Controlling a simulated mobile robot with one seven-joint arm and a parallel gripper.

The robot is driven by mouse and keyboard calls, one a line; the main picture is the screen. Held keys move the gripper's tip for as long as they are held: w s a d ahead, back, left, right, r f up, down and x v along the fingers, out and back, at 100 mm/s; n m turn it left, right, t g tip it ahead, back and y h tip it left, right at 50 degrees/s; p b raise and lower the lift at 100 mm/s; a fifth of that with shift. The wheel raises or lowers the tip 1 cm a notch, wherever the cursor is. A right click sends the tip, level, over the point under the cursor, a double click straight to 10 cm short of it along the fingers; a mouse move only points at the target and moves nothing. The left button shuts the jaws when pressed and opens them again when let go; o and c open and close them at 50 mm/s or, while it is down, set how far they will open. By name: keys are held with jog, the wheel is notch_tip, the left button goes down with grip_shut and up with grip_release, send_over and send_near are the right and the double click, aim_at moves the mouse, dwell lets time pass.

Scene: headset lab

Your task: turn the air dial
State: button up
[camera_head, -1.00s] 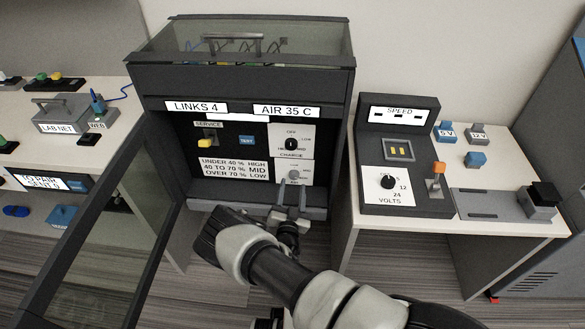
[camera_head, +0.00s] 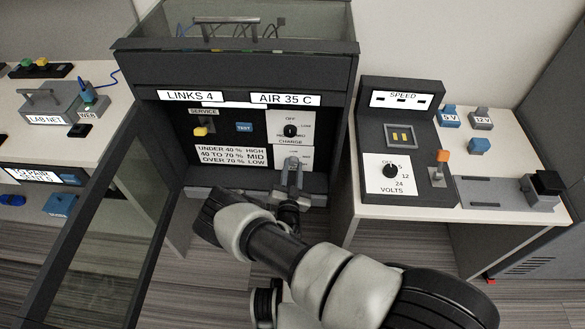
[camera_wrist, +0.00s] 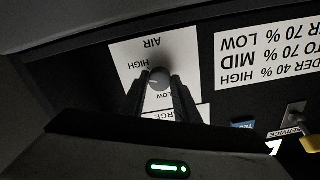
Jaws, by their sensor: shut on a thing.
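The air dial (camera_wrist: 159,77) is a round grey knob on a white plate marked AIR, HIGH and LOW, which appears upside down in the wrist view. My gripper (camera_wrist: 160,90) has one dark finger on each side of the knob and is shut on it. In the head view my gripper (camera_head: 291,166) reaches the lower right of the black panel and hides most of the dial. I cannot tell clearly which setting the dial points to. A display above the panel reads AIR 35 C (camera_head: 285,99).
The charge dial (camera_head: 290,131) sits just above the air dial. A rule card (camera_head: 231,156), a yellow service switch (camera_head: 201,131) and a blue test button (camera_head: 244,127) are to the left. An open glass door (camera_head: 92,232) stands left of my arm. A speed console (camera_head: 398,150) stands right.

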jog(key=shift+m, duration=0.4)
jog(key=m, duration=0.3)
jog(key=shift+w, duration=0.1)
jog(key=shift+m, duration=1.1)
jog(key=shift+r, duration=0.1)
jog(key=o, duration=1)
jog(key=shift+o, duration=0.2)
jog(key=shift+b, duration=0.3)
